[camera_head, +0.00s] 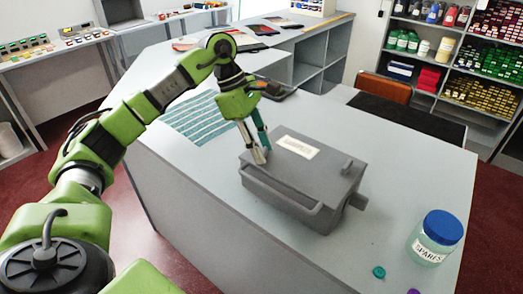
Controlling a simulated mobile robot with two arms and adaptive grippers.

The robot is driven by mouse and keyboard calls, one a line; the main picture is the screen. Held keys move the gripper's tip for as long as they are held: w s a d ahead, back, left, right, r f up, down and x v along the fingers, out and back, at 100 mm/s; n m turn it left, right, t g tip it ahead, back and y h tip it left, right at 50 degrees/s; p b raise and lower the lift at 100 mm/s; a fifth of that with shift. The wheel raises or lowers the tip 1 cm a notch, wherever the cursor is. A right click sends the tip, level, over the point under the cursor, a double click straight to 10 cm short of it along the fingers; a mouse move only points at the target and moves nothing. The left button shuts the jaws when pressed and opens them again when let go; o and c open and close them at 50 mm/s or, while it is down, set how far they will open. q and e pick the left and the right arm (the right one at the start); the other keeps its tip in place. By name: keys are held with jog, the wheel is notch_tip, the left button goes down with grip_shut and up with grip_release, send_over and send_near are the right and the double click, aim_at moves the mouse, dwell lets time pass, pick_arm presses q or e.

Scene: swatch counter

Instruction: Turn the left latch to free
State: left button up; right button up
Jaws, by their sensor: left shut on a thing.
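A grey lidded box (300,190) with a white label (299,147) on its lid stands on the counter. A bar handle runs along its front. My left gripper (259,156) reaches down from above to the box's left end. Its fingertips are shut on the left latch, which they mostly hide, so I cannot tell how the latch is turned. My right gripper is out of view.
A jar with a blue lid (443,226) marked SPARES stands right of the box on the counter (185,175). A teal cap (379,272) and a purple piece (413,291) lie near the front edge. A striped teal cloth (200,118) lies behind my left arm.

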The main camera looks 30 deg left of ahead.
pick_arm(q)
jog(key=n+b, duration=0.1)
jog(key=n, duration=0.1)
jog(key=n+t, duration=0.1)
jog(key=shift+s+f+n+t+y+b, duration=0.1)
jog(key=shift+n+t+y+b, duration=0.2)
jog(key=shift+n+b, duration=0.1)
jog(key=n+t+y+b, duration=0.1)
jog(key=n, duration=0.2)
jog(key=shift+d+n, duration=0.1)
jog(key=shift+n, duration=0.2)
jog(key=n, duration=0.1)
jog(key=n+y, duration=0.1)
jog(key=n, duration=0.1)
jog(key=shift+s+d+n+t+b, duration=0.1)
jog(key=shift+d+n+t+b, duration=0.05)
jog(key=shift+n+t+b, duration=0.2)
jog(key=shift+n+y, duration=0.7)
jog(key=shift+n, duration=0.85)
jog(key=o, duration=1.1)
